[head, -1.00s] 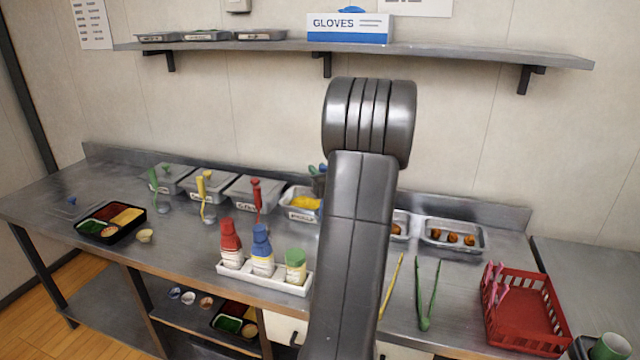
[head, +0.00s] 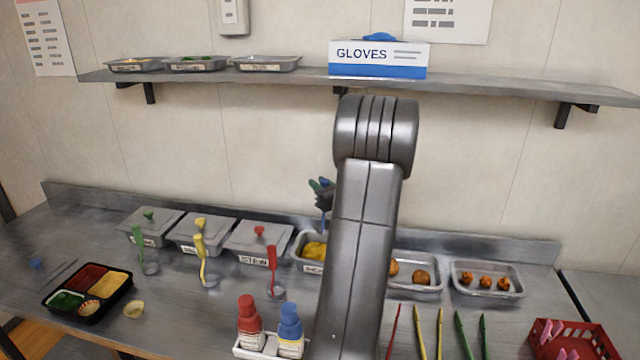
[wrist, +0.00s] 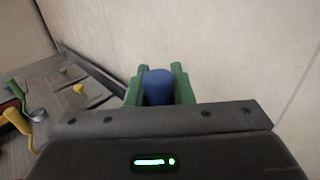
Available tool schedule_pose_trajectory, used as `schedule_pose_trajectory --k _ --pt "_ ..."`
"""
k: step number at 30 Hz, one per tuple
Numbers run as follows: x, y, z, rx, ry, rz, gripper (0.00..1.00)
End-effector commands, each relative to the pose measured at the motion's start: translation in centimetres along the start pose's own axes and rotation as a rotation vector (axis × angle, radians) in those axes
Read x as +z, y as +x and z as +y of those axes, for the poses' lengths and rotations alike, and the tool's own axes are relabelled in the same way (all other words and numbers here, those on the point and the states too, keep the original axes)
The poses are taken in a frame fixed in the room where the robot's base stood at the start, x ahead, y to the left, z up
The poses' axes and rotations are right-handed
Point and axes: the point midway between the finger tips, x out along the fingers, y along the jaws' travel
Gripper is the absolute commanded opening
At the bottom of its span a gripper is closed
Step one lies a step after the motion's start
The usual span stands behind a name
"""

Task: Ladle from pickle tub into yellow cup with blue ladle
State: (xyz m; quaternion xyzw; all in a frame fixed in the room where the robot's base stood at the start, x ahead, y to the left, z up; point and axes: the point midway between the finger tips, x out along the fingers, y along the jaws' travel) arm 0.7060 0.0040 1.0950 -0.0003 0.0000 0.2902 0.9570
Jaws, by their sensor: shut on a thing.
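My gripper (head: 322,186) is shut on the handle of the blue ladle (wrist: 158,88). In the wrist view, the green fingers stand on either side of the blue handle end. In the head view, the gripper is raised above the back of the counter, partly behind my arm, and the ladle's bowl cannot be made out. An open tub with yellow contents, apparently the pickle tub (head: 297,249), sits just below the gripper in the picture. My arm covers its right side and part of its label. A small pale yellow cup (head: 133,310) stands on the counter at left, apart from the gripper.
A black bento tray (head: 101,316) lies left of the yellow cup. Lidded tubs with green, yellow and red ladles by them line the back left. A bottle caddy (head: 262,352) stands in front. Tongs and a red basket (head: 573,338) are at right. A shelf (head: 480,90) runs above.

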Motion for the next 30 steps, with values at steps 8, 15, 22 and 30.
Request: schedule_pose_trajectory --k 8,15,22,30 --pt "-3.5 0.0 0.0 0.000 0.002 0.000 0.00" --pt "-7.2 0.0 0.0 0.000 0.000 -0.001 0.00" --pt "-10.1 0.0 0.0 0.000 -0.001 -0.001 0.00" --pt "-10.9 0.0 0.0 0.000 -0.001 -0.001 0.00"
